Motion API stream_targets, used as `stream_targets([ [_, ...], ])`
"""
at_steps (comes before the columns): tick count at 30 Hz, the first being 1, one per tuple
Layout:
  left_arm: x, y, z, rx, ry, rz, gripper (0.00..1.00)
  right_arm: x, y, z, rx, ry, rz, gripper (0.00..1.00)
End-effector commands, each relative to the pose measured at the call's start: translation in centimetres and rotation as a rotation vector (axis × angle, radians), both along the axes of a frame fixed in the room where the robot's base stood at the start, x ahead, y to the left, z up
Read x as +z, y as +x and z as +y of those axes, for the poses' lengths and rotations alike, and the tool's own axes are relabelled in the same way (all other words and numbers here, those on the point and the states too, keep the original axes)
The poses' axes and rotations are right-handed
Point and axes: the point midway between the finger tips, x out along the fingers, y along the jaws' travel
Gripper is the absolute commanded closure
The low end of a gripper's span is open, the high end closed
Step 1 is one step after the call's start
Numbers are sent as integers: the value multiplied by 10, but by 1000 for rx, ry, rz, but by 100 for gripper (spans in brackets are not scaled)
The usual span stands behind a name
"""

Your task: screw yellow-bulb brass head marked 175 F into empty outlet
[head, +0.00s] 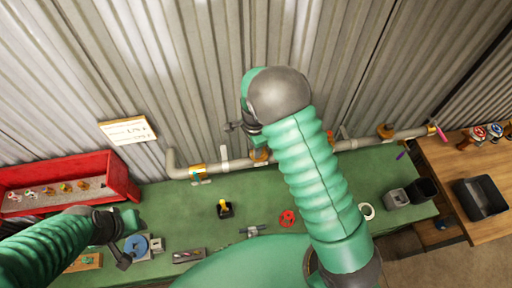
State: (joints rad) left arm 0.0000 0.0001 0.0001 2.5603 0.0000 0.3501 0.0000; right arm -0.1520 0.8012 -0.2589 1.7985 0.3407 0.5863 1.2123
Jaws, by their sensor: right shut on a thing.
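My right gripper (236,127) is in front of the corrugated wall, just above the pipe. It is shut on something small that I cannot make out. Below it, a brass-coloured fitting (259,155) sits on the grey pipe (182,172); I cannot tell whether it is an empty outlet. The red tray (122,172) at the left holds several small heads with coloured bulbs (65,188); their markings are too small to read.
The green bench (170,212) carries a yellow-topped item in a black holder (224,209), a red wheel (288,218), a blue disc (136,246) and dark cups (422,190). A wooden table (452,172) stands right. A sign (127,130) hangs on the wall.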

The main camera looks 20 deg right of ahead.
Motion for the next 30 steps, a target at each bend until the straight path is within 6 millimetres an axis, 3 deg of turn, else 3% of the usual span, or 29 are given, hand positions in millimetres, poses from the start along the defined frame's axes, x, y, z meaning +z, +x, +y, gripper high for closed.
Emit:
stream_targets([
  [1, 12, 0, 0, 0, 0, -1, 64, 8, 6, 0, -88, -3, -11, 100],
  [4, 16, 0, 0, 0, 0, -1, 64, 6, 8, -1, -216, -2, -12, 100],
  [14, 19, 0, 0, 0, 0, 0, 64, 6, 11, -1, -292, 0, -14, 100],
  [21, 40, 0, 0, 0, 0, -1, 64, 6, 17, -6, -702, 2, -12, 100],
  [28, 38, 0, 0, 0, 0, 0, 64, 4, 18, -6, -739, 4, -15, 100],
  [29, 38, 0, 0, 0, 0, 0, 64, 4, 18, -6, -738, 4, -15, 68],
  [30, 38, 0, 0, 0, 0, 0, 64, 4, 18, -6, -738, 4, -14, 62],
])
